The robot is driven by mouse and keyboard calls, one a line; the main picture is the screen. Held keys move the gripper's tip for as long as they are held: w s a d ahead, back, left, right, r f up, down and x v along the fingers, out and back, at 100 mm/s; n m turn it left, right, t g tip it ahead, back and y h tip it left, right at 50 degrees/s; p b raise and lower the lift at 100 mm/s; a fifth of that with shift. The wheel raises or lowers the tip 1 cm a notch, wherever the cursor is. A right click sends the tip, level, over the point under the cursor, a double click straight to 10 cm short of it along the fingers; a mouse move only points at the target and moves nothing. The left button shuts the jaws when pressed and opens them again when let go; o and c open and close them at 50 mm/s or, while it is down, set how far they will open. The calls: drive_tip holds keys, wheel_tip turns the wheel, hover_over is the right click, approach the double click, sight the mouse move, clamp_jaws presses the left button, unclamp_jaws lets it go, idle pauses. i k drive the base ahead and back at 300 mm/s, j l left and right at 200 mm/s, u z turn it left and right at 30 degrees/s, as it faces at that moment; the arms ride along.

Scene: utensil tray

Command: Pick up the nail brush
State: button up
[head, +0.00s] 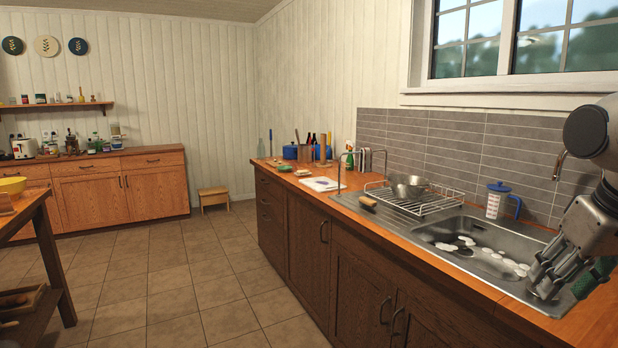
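A small brown wooden block, which looks like the nail brush (368,201), lies on the steel drainboard at the front left of the wire dish rack. Its bristles are too small to make out. My gripper (570,280) is at the far right, pointing down by the right end of the sink, well apart from the brush. Its fingers look spread, and I see nothing held between them. A dark green shape at its right side is hard to make out.
The wire rack (428,201) holds a metal bowl (408,186). The sink (450,228) contains several white pieces and dark ones. A white board (322,184) lies left of the drainboard. Open tiled floor lies before the counter.

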sight(369, 202)
drive_tip(key=i+j+z, duration=0.1)
drive_tip(key=z, duration=0.3)
drive_tip(key=i+j+z, duration=0.1)
drive_tip(key=z, duration=0.25)
drive_tip(key=j+z, duration=0.15)
drive_tip(key=z, duration=0.25)
drive_tip(key=i+j+z, duration=0.25)
drive_tip(key=j, duration=0.3)
drive_tip(key=j+z, duration=0.2)
drive_tip(key=j, duration=0.3)
drive_tip(key=i+j+z, duration=0.1)
drive_tip(key=j+z, duration=0.15)
drive_tip(key=j, duration=0.35)
drive_tip(key=i+j, duration=0.1)
drive_tip(key=j, duration=1.1)
drive_tip(key=j+z, duration=0.1)
drive_tip(key=j, duration=1.05)
drive_tip(key=i, duration=0.05)
